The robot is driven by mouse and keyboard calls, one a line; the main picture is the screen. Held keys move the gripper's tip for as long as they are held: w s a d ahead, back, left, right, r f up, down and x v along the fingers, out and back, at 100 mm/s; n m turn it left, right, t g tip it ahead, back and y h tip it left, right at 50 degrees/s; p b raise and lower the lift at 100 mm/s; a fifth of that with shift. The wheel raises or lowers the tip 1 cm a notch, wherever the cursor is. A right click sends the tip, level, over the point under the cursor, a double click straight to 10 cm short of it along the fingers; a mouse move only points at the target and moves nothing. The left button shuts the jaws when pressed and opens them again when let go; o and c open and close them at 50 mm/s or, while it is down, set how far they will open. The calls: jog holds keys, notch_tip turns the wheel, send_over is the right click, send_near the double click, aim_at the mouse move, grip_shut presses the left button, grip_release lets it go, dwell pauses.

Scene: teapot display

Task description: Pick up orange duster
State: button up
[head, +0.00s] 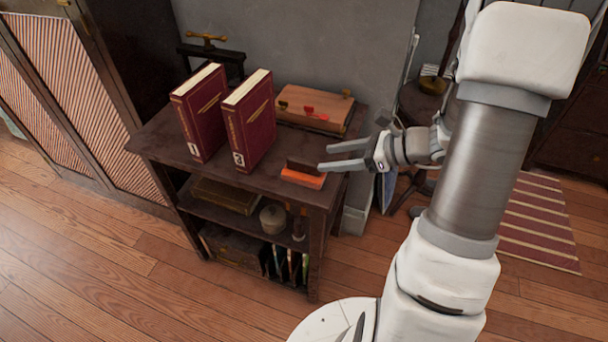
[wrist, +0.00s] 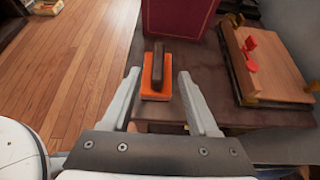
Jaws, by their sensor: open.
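The orange duster (head: 303,178) has a dark brown handle on top and lies near the right front corner of the dark wooden shelf table (head: 262,182). In the wrist view the duster (wrist: 147,87) is ahead of my gripper, between the lines of its two fingers. My gripper (head: 322,157) is open and empty, with its fingertips just beside and slightly above the duster in the head view. In the wrist view my gripper's fingers (wrist: 158,82) stand wide apart, the left one close to the duster's left side. I cannot tell whether they touch.
Two upright dark red books (head: 202,110) and (head: 250,122) stand left of the duster. A wooden box (head: 315,108) with red pieces on it lies behind. The lower shelves hold a lidded pot (head: 273,219) and other items. Open wooden floor (head: 100,270) lies in front.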

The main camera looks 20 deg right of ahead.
aim_at(309, 162)
jog(key=x, duration=0.3)
jog(key=b+x, duration=0.2)
jog(key=x, duration=0.2)
jog(key=shift+s+a+f, duration=0.1)
jog(key=shift+s+f, duration=0.05)
jog(key=shift+f, duration=0.1)
jog(key=shift+w+a+f+b, duration=0.1)
jog(key=shift+w+a+b, duration=0.2)
grip_shut()
